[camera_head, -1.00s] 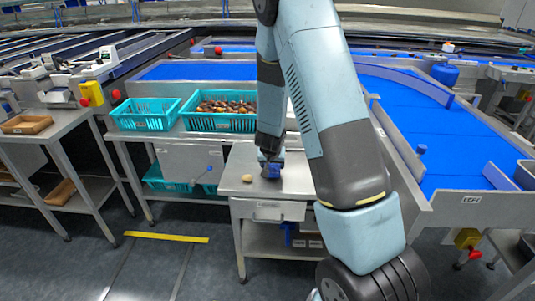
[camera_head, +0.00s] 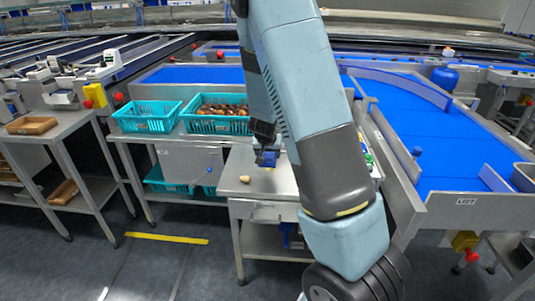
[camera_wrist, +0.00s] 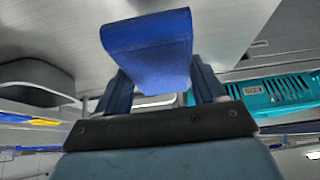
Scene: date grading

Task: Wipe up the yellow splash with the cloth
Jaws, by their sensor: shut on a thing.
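My gripper (camera_head: 266,157) is above the grey steel table (camera_head: 262,211) in the middle of the head view. In the wrist view my gripper (camera_wrist: 158,82) is shut on a folded blue cloth (camera_wrist: 148,42), which sticks out beyond the fingers. In the head view the cloth (camera_head: 268,159) is a small blue patch at the fingertips. A tiny yellow spot, perhaps the yellow splash (camera_head: 270,169), shows just below the cloth on the tabletop. It is too small to tell its extent, and my arm hides the table's right part.
A small beige lump (camera_head: 245,179) lies on the table left of the gripper. Two teal crates stand behind to the left, one looking empty (camera_head: 147,127) and one holding dates (camera_head: 216,128). A blue conveyor (camera_head: 465,150) runs at the right.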

